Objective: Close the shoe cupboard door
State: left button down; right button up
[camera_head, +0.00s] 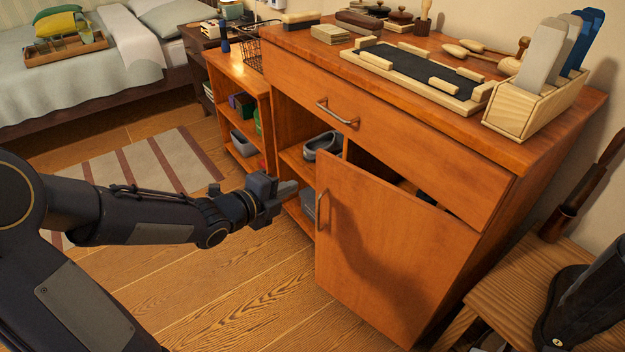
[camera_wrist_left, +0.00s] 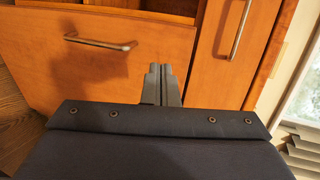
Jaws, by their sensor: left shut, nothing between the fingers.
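The shoe cupboard (camera_head: 440,165) stands in the middle right of the head view. Its door (camera_head: 375,255) is partly open, swung out on its right side, with the handle (camera_head: 319,210) near its free left edge. My left gripper (camera_head: 287,187) is shut and empty, left of the door's free edge in the head view. In the left wrist view the gripper tips (camera_wrist_left: 161,72) point at the wooden front, between the door (camera_wrist_left: 110,70) with its handle and the drawer front (camera_wrist_left: 232,65). I cannot tell whether they touch. My right gripper is not in view.
Grey shoes (camera_head: 322,146) sit on a shelf in the cupboard's opening. A wooden bench (camera_head: 510,300) with a dark boot is close at the right. The floor in front is clear.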

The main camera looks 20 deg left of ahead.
aim_at(324, 169)
pick_arm(q)
jog(key=b+x, duration=0.1)
jog(key=x, duration=0.2)
jog(key=b+x, duration=0.1)
jog(key=x, duration=0.2)
jog(key=b+x, duration=0.1)
jog(key=x, duration=0.2)
jog(key=shift+w+r, duration=0.15)
jog(key=shift+r, duration=0.15)
jog(key=shift+w+d+r, duration=0.1)
jog(key=shift+w+d, duration=0.1)
jog(key=shift+w, duration=0.1)
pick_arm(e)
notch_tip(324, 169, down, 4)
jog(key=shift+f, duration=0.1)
